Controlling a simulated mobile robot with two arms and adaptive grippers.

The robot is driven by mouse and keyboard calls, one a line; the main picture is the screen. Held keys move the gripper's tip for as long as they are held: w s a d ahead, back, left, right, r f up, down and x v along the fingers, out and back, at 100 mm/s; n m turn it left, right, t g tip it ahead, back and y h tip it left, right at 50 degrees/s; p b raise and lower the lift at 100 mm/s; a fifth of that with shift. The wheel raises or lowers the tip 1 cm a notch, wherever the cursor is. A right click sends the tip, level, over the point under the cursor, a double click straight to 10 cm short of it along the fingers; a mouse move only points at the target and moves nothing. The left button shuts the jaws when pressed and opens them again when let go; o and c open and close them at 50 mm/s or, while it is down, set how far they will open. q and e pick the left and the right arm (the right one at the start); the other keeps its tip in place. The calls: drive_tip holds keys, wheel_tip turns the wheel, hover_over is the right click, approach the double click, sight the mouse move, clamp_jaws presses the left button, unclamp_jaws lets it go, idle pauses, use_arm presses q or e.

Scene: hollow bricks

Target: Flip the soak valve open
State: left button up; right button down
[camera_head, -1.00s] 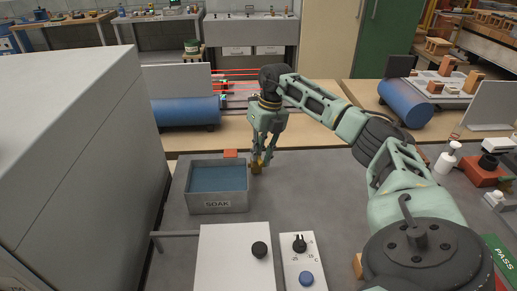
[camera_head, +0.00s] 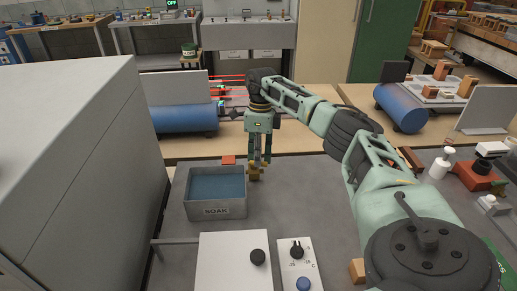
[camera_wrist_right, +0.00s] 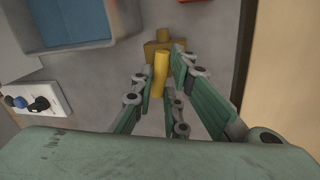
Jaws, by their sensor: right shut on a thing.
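The soak tank is a grey open box marked SOAK (camera_head: 216,211) with blue liquid, standing on the grey bench. The soak valve is a small brass fitting (camera_head: 254,176) just right of the tank. The wrist view shows its brass body (camera_wrist_right: 152,49) and a yellow lever (camera_wrist_right: 160,76) pointing toward the camera. My right gripper (camera_head: 258,162) reaches down from above, shut on the lever, with one finger on each side. Its fingers also show in the wrist view (camera_wrist_right: 164,84). The lower part of the valve is partly hidden. My left gripper is not in view.
A small red block (camera_head: 228,160) sits behind the tank. A white box with a black knob (camera_head: 258,257) and a dial panel (camera_head: 298,268) are in front. A large grey cabinet (camera_head: 70,150) stands left. The bench between the valve and panels is clear.

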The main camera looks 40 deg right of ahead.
drive_tip(key=shift+w+d+n, duration=0.1)
drive_tip(key=shift+w+n, duration=0.1)
drive_tip(key=shift+n, duration=1.1)
drive_tip(key=shift+g, duration=0.3)
drive_tip(key=c, duration=1.8)
unclamp_jaws()
drive_tip(key=shift+o, duration=0.2)
drive_tip(key=shift+r, duration=0.15)
drive_tip(key=v, duration=1.1)
drive_tip(key=shift+r, duration=0.45)
